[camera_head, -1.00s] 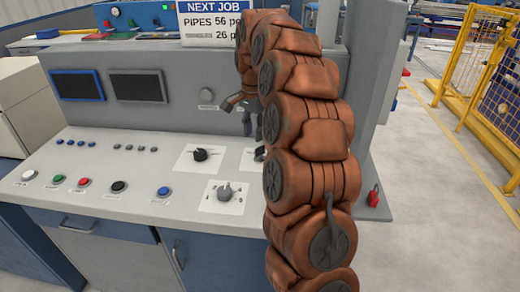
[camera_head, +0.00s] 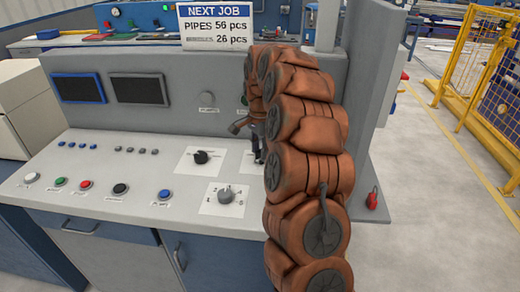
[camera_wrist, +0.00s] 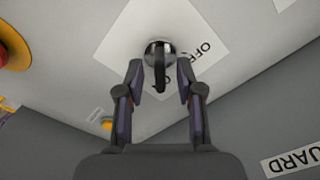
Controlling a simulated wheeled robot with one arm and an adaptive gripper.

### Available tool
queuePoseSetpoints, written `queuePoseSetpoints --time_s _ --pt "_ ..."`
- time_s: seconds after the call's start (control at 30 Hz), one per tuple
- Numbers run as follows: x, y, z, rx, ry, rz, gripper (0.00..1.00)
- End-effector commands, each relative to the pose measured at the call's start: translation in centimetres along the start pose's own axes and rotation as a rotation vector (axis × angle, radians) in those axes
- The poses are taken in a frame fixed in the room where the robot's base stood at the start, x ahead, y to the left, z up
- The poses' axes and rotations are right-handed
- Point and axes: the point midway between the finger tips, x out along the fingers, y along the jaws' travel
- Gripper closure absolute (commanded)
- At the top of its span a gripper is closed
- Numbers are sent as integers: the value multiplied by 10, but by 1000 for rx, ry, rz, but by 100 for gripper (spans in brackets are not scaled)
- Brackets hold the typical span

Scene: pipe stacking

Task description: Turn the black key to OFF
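The black key (camera_wrist: 160,74) stands in a round silver lock on a white plate (camera_wrist: 130,38) in the wrist view. The word OFF is printed on the plate, right of the lock in that view. My gripper (camera_wrist: 161,82) is open, with one finger on each side of the key. Gaps show between the key and both fingers. In the head view my gripper (camera_head: 258,150) is low over the right part of the console, and my arm hides most of that plate (camera_head: 247,163). The key cannot be made out there.
A black knob (camera_head: 202,157) and a grey selector (camera_head: 226,196) sit on white plates to the left. Coloured push buttons line the console (camera_head: 130,205) front. A red button (camera_wrist: 12,50) is near the plate in the wrist view. The GUARD label (camera_wrist: 292,162) is at lower right.

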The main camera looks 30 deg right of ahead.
Motion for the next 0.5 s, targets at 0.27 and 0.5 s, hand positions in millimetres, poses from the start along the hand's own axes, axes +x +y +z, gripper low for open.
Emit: queuePoseSetpoints --time_s 0.27,0.5 --pt "8 0 0 0 1 -2 64" --pt "8 0 0 0 1 -2 72"
